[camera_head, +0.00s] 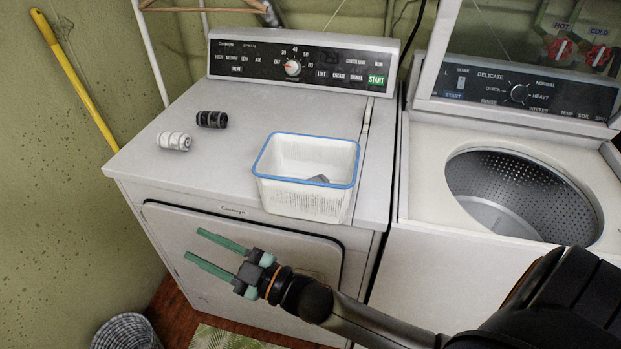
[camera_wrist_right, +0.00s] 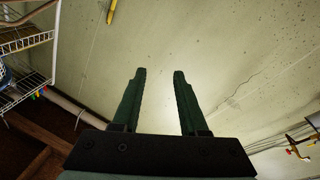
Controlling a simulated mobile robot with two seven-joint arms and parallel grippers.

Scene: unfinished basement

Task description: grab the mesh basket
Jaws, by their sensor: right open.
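A white mesh basket (camera_head: 306,206) with a blue rim stands upright on the front right part of the dryer top. A small grey item (camera_head: 318,179) shows inside it; what it is, I cannot tell. My right gripper (camera_head: 194,245) is open and empty, in front of the dryer door, lower than the basket and to its left, apart from it. Its two green fingers also show in the right wrist view (camera_wrist_right: 159,73), with only wall between them and no basket. My left gripper is not in view.
The dryer (camera_head: 140,150) also bears a white roll-shaped item (camera_head: 174,141) and a black one (camera_head: 212,119). An open washer (camera_head: 425,190) stands at right. A grey woven bin (camera_head: 125,332) is on the floor. The wrist view shows wire shelving (camera_wrist_right: 28,42) at left.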

